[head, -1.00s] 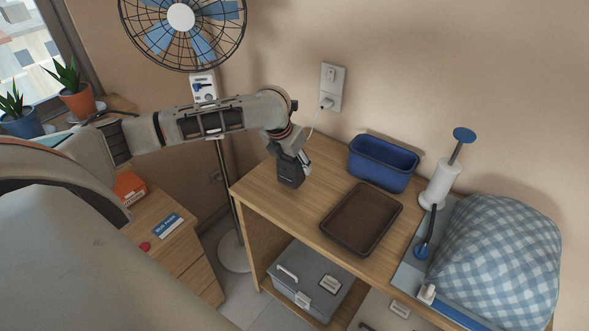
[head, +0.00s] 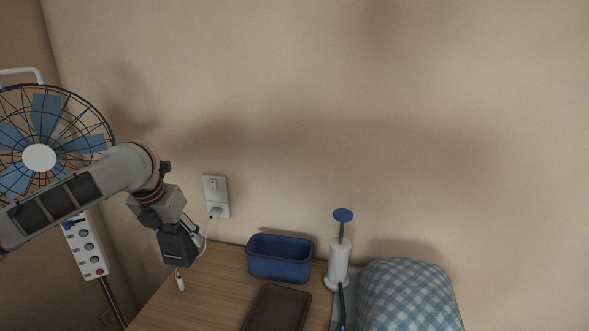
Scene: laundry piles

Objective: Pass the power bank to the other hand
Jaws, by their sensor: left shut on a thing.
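The power bank (head: 175,249) is a dark, blocky thing at the end of my left arm, left of centre in the head view. My left gripper (head: 184,235) is shut on it and holds it in front of the wall, near the left end of the wooden table top (head: 213,280). The fingers are partly hidden, so the exact grip is hard to see. A small white piece (head: 181,282) shows just below the power bank. My right gripper is not in view.
A wall socket (head: 215,188) has a plug and a white cable running down behind my gripper. A blue bin (head: 280,260), a brown tray (head: 275,308), a white roll holder (head: 338,264) and a checked cloth bundle (head: 408,296) stand on the table. A fan (head: 40,157) is at left.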

